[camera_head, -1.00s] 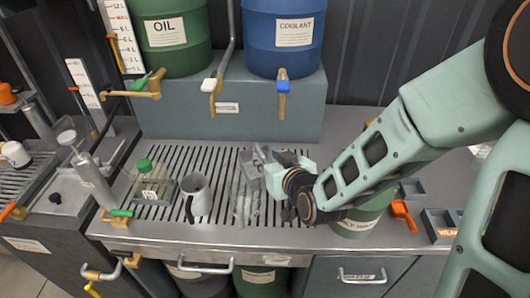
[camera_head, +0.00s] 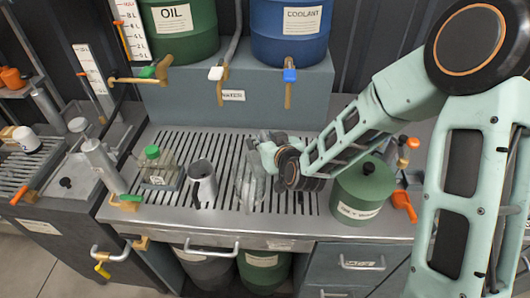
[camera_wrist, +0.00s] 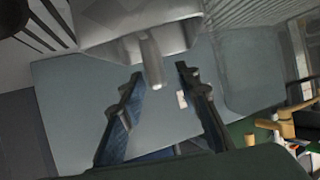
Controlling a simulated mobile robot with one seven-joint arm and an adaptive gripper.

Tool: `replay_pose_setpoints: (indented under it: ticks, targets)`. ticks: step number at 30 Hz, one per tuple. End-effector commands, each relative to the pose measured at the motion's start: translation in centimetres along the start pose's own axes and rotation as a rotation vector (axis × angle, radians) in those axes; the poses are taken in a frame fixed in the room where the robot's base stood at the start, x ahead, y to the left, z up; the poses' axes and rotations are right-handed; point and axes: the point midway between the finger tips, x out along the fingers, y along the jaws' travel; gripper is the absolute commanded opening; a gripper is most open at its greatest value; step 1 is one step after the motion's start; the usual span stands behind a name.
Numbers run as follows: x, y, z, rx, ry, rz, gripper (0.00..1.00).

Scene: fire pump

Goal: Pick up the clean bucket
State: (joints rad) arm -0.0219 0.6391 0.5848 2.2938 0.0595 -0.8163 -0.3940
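No label reading "clean" is legible, so I cannot tell for sure which container is the clean bucket. A clear container (camera_head: 250,187) stands on the slatted bench, right of a grey metal jug (camera_head: 203,181). A grey bucket (camera_head: 205,272) and a green bucket (camera_head: 263,270) sit under the bench, their labels too small to read. My gripper (camera_head: 264,146) is above the bench, just behind and above the clear container.
A lidded green drum (camera_head: 362,192) stands right of my gripper, close to my forearm. The oil drum (camera_head: 180,32) and coolant drum (camera_head: 290,32) stand on the raised box (camera_head: 190,106) behind. A green-capped bottle (camera_head: 153,166) stands at the left.

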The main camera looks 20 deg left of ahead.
Motion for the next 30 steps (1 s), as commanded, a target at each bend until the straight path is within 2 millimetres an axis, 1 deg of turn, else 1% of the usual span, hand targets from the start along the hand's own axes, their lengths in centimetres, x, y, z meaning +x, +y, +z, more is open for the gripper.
replay_pose_setpoints:
  ticks: [3, 9, 17, 30]
  targets:
    - [0.33, 0.0, 0.03, 0.0, -0.001, 0.0, 0.3]
    - [0.33, 0.0, 0.03, 0.0, 0.0, 0.0, 0.29]
    - [0.31, 0.0, 0.02, 0.0, 0.0, 0.0, 0.01]
    - [0.31, 0.0, -0.09, 0.0, 0.002, 0.0, 0.0]
